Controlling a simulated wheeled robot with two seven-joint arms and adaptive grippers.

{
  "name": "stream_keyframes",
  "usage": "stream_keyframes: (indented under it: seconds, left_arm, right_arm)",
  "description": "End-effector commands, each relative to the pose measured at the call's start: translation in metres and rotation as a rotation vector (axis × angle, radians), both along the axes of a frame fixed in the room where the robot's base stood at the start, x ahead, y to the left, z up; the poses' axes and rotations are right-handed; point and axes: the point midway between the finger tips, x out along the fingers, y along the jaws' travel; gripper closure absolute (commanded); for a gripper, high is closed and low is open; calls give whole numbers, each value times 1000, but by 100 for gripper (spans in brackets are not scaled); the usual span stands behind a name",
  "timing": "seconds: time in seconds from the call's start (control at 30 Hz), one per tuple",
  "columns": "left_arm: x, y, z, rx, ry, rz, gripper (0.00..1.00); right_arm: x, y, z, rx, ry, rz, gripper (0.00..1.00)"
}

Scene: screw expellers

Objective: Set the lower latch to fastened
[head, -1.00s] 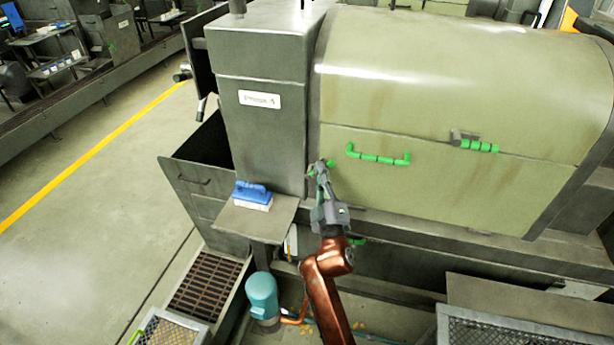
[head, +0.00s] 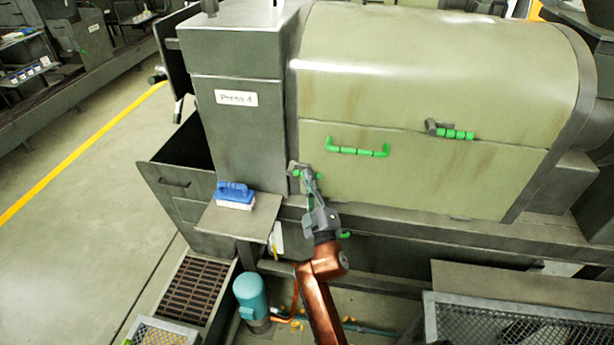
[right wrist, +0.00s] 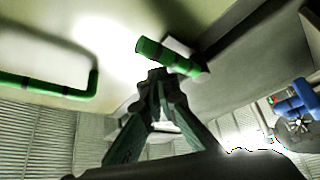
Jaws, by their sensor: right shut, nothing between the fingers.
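The lower latch (head: 297,173) is a small grey mount with a green handle at the lower left edge of the press cover (head: 420,185). My right gripper (head: 309,183) partly hides it in the head view. In the right wrist view the green latch handle (right wrist: 168,55) lies slanted just beyond my right gripper's fingertips (right wrist: 156,75). The fingers are shut and empty, close to the handle; I cannot tell whether they touch it. A second latch (head: 455,133), higher on the right, has its green handle pointing right. My left gripper is not in view.
A green fixed handle (head: 357,150) sits on the cover, right of the lower latch. A blue brush (head: 235,195) lies on a small shelf (head: 220,221) to the left. A teal motor (head: 251,296) and a mesh-topped box (head: 470,325) stand below.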

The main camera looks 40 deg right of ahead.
Motion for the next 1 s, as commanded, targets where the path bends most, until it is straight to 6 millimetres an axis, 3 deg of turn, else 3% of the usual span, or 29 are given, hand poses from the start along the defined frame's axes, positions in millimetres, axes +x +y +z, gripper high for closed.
stream_keyframes:
  seconds: [0.2, 0.73, 0.87, 1.0]
  left_arm:
    - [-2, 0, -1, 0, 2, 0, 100]
    - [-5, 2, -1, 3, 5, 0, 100]
    - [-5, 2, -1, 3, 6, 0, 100]
    - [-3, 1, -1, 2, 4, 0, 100]
  right_arm:
    - [0, -3, -11, 7, 14, -6, 100]
    - [0, -5, -15, 10, 22, -9, 100]
    - [0, -5, -6, 6, 18, -9, 100]
    - [0, -3, 19, 0, 10, -4, 100]
